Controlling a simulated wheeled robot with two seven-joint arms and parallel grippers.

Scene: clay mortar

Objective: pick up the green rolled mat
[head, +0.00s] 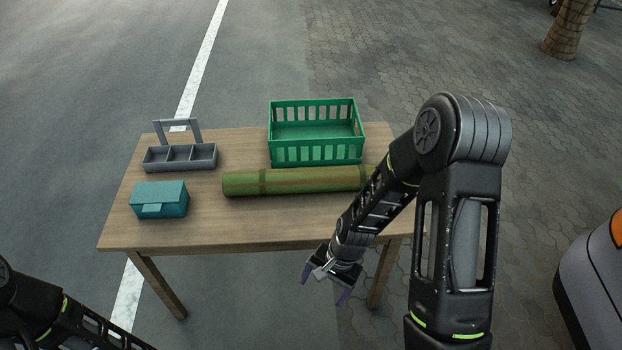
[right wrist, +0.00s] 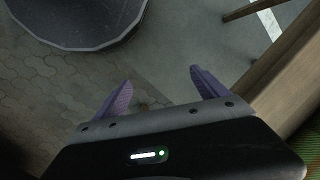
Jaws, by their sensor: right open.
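The green rolled mat (head: 290,180) lies lengthwise across the middle of the wooden table, in front of the green crate. Its right end is partly hidden behind my right arm. A strip of green at the lower right edge of the right wrist view (right wrist: 304,150) appears to be the mat. My right gripper (head: 325,286) is open and empty, off the table's front edge and lower right of the mat. Its two purple fingers stand apart in the right wrist view (right wrist: 160,95). My left arm shows at the lower left of the head view, but its gripper is out of sight.
The wooden table (head: 240,232) also holds an empty green crate (head: 318,154) at the back, a grey divided caddy (head: 180,157) and a teal box (head: 160,199) at the left. Bare tabletop lies in front of the mat. A vehicle-like body (head: 595,285) stands at the far right.

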